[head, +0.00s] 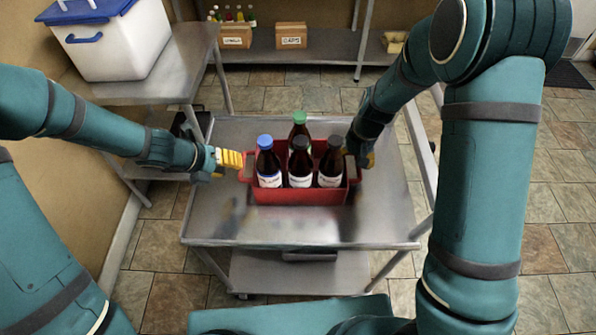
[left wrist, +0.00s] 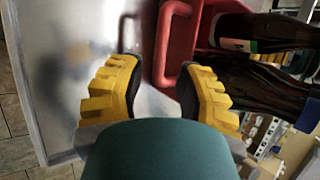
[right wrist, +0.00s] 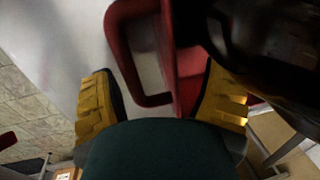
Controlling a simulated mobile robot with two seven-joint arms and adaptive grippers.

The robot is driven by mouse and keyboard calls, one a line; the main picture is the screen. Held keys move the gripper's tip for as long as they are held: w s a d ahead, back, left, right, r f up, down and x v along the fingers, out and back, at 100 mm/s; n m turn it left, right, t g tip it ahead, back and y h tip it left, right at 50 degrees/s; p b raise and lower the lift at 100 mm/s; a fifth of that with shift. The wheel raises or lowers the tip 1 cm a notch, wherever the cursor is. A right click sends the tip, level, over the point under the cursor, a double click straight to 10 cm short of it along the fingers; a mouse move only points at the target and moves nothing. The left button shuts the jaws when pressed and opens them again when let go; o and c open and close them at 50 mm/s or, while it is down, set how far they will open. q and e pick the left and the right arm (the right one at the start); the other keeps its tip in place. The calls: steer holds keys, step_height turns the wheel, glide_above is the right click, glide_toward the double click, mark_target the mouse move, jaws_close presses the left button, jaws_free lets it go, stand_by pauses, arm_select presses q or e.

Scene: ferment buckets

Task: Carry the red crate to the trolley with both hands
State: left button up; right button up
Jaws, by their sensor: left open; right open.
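The red crate (head: 300,196) stands on the metal trolley's top (head: 225,215) and holds several dark bottles, with a blue-capped bottle (head: 268,165) and a green-capped bottle (head: 300,125) among them. My left gripper (head: 232,160) is open at the crate's left end; in the left wrist view its yellow fingers (left wrist: 160,85) are spread near the red handle (left wrist: 172,40). My right gripper (head: 362,160) is at the right end, partly hidden behind its wrist; in the right wrist view its open fingers (right wrist: 165,95) lie either side of the red handle (right wrist: 125,50).
A white cooler (head: 112,45) with a blue lid sits on a steel table (head: 175,65) at the back left. A back shelf holds cardboard boxes (head: 290,35) and small bottles. The trolley top in front of the crate is bare.

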steer(key=shift+r, duration=0.1)
arm_select(q)
steer(key=v, duration=0.8)
steer(key=shift+r, duration=0.2)
arm_select(e)
step_height(320, 180, up, 12)
steer(key=d, duration=0.2)
steer(key=shift+s+f, duration=0.15)
steer(key=shift+f, duration=0.05)
arm_select(q)
steer(key=shift+r, duration=0.1)
arm_select(e)
steer(key=shift+r, duration=0.1)
